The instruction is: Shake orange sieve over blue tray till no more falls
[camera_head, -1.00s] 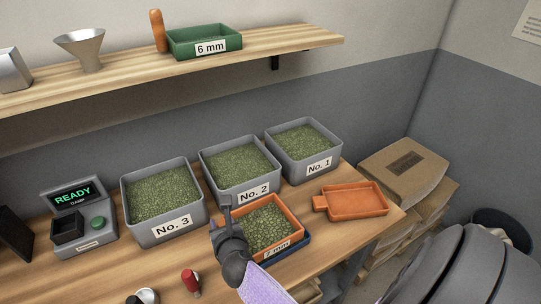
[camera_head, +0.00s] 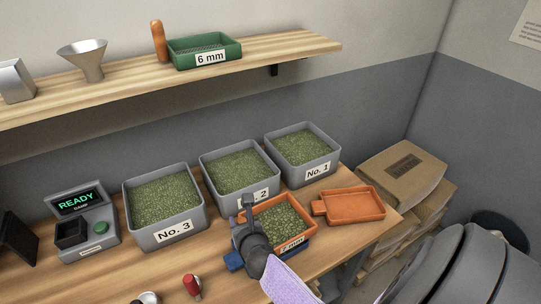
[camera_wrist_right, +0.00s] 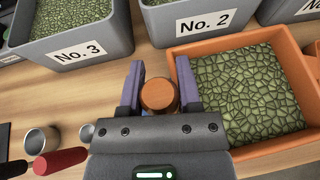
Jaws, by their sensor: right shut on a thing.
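The orange sieve (camera_head: 309,235), labelled 7 mm, is full of green beans and sits over the blue tray (camera_head: 234,261). It hides most of the tray; a blue part shows at the left, beside my gripper. My right gripper (camera_head: 246,210) is shut on the sieve's round handle, at the sieve's left side. In the right wrist view the handle (camera_wrist_right: 158,97) lies between the two fingers, and the sieve (camera_wrist_right: 280,147) is at the right. I see no beans falling. Whether the sieve touches the tray is hidden. My left gripper is not in view.
Grey bins No. 3 (camera_head: 150,242), No. 2 (camera_head: 213,187) and No. 1 (camera_head: 293,176) stand behind, close to the sieve. An empty orange scoop-like tray (camera_head: 352,218) lies to its right. A red-handled tool (camera_head: 192,285) lies in front. A shelf (camera_head: 120,84) hangs above.

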